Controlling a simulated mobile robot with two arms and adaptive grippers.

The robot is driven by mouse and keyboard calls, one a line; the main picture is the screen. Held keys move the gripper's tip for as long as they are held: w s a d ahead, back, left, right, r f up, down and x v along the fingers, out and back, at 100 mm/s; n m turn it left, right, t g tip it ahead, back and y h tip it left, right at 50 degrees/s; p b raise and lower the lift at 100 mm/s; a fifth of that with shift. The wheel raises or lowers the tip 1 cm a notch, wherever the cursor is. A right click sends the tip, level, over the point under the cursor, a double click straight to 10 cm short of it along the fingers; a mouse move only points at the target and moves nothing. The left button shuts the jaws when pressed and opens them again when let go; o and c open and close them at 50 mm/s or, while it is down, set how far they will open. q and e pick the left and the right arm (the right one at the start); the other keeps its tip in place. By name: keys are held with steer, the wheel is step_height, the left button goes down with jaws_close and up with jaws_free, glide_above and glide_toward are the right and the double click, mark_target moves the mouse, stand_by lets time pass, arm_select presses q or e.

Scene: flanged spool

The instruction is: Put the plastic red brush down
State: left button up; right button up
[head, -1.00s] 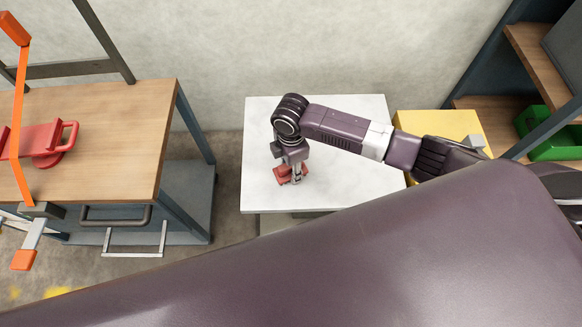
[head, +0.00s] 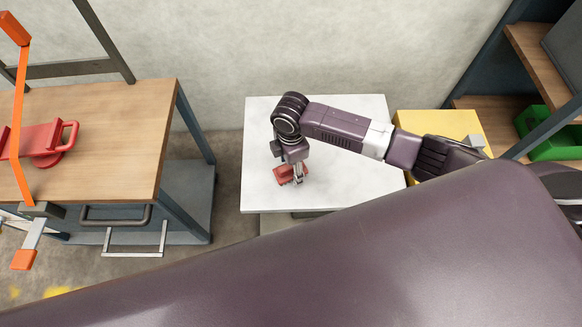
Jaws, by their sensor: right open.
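The plastic red brush (head: 285,174) is a small red thing on the white table (head: 345,185), near its front left part. My right gripper (head: 296,181) points down at the brush from above, with its fingers close beside it. The right gripper is open. The wrist hides part of the brush, and I cannot tell whether the fingers touch it. My left gripper does not show.
A wooden workbench (head: 110,130) with a red tool (head: 45,143) and an orange strap (head: 17,120) stands at the left. A yellow surface (head: 440,122) adjoins the white table at the right. A green bin (head: 540,135) sits on shelves. The table's right side is clear.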

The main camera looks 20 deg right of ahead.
step_height(320, 180, up, 12)
steer(key=shift+f, duration=0.25)
steer(key=shift+f, duration=0.1)
stand_by(0.5)
